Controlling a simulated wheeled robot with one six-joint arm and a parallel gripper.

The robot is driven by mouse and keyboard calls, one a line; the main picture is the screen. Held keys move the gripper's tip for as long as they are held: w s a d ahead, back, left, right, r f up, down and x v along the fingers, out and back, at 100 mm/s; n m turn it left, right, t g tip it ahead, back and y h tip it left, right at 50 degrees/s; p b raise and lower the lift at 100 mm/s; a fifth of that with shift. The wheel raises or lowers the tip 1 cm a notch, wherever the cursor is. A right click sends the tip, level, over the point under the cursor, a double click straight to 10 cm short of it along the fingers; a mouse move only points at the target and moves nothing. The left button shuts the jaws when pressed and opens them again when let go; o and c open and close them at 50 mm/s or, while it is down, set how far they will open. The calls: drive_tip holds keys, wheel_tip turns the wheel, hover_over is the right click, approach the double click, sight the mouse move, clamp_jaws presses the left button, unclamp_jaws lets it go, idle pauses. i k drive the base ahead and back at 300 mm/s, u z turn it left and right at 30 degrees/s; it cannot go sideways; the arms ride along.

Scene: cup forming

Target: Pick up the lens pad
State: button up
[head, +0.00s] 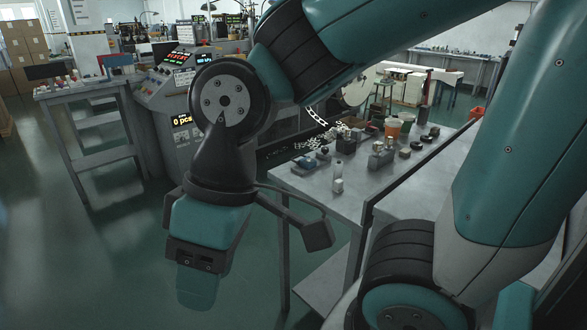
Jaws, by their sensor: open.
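My gripper (197,290) hangs at the lower left over open floor, pointing down and apart from the grey work table (300,182). It shows as a teal body with a dark bracket and a teal tip, and nothing is visible in it. The gap between its fingers is hard to see from this side. I cannot pick out the lens pad with certainty. Several small dark, metal and pale items lie on the work table to the right of my gripper, too small to name surely.
An orange cup (392,129) and a small clear bottle (337,178) stand on the work table. A machine console (176,80) with lit displays stands behind. A side table (85,90) is at the left. The floor at the lower left is clear.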

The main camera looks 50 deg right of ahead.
sight(339, 185)
drive_tip(key=i, duration=2.1)
drive_tip(key=z, duration=3.75)
